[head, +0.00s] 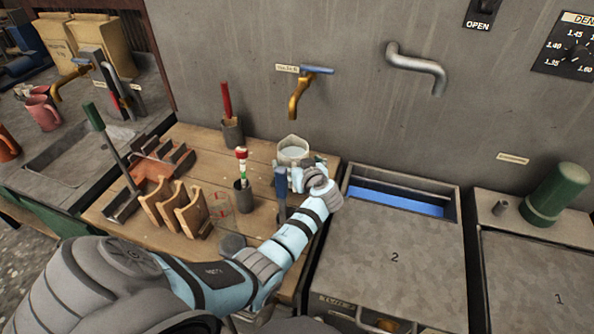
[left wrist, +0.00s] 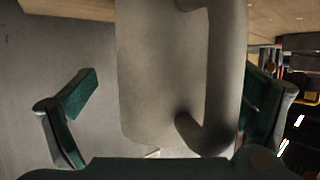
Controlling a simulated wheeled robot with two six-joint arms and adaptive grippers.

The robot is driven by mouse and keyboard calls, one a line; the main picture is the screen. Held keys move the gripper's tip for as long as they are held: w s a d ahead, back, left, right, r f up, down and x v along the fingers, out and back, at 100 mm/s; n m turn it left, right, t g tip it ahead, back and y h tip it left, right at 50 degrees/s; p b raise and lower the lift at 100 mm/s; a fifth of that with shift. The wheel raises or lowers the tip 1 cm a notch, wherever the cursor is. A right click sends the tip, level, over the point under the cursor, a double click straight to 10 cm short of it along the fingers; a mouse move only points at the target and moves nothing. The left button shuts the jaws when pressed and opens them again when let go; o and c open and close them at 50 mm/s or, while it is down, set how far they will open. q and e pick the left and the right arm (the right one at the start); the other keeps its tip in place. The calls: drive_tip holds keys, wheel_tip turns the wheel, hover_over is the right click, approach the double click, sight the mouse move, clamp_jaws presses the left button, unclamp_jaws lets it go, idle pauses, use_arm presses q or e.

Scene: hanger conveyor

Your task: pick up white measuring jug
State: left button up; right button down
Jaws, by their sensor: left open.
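The white measuring jug (head: 292,148) stands on the wooden worktop near the back wall, partly hidden by my left wrist in the head view. In the left wrist view the jug (left wrist: 158,75) fills the middle, with its handle (left wrist: 226,75) to the right. My left gripper (left wrist: 172,98) is open, with one green finger on each side of the jug and handle. Gaps show between the fingers and the jug. In the head view the left gripper's fingers are hard to make out. My right gripper is not in view.
On the wooden worktop (head: 185,138) a dark cup holds a red-handled tool (head: 227,100), and another dark cup (head: 243,196) stands nearer. Wooden holders (head: 175,208) are at the left. A brass tap (head: 298,95) is above the jug. A tank lid marked 2 (head: 390,250) lies right.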

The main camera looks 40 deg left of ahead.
use_arm(q)
drive_tip(key=shift+s+a+r, duration=0.1)
drive_tip(key=shift+s+r, duration=0.15)
drive_tip(key=shift+s, duration=0.1)
drive_tip(key=c, duration=0.9)
drive_tip(key=shift+w, duration=0.15)
drive_tip(key=c, duration=1.1)
